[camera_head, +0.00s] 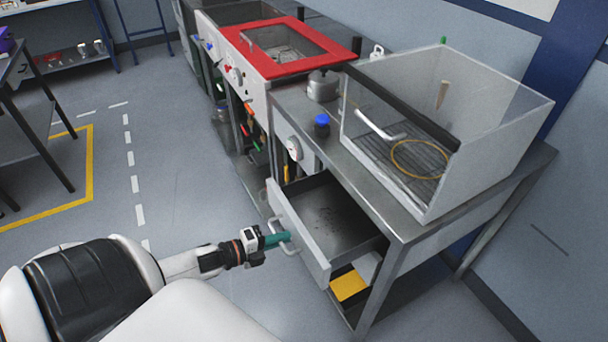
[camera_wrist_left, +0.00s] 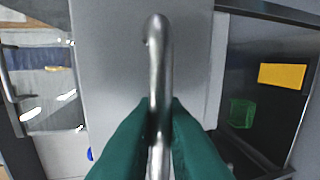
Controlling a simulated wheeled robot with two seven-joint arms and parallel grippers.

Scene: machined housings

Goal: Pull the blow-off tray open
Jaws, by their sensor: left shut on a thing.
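The blow-off tray (camera_head: 325,218) is a dark metal drawer with a light grey front, under the bench at centre right. It stands pulled out from the bench, and its inside shows empty. My left gripper (camera_head: 280,239), with green fingers, is shut on the metal bar handle (camera_head: 285,246) of the tray front. In the left wrist view the green fingers (camera_wrist_left: 160,125) close on both sides of the handle (camera_wrist_left: 158,60), in front of the grey panel (camera_wrist_left: 105,60). My right gripper is not in view.
The steel bench (camera_head: 380,205) carries a clear-walled box (camera_head: 500,110) with a handle, a small blue-capped bottle (camera_head: 322,125) and a grey canister (camera_head: 323,86). A red-framed basin unit (camera_head: 262,62) stands behind. A yellow item (camera_head: 348,286) lies below the tray.

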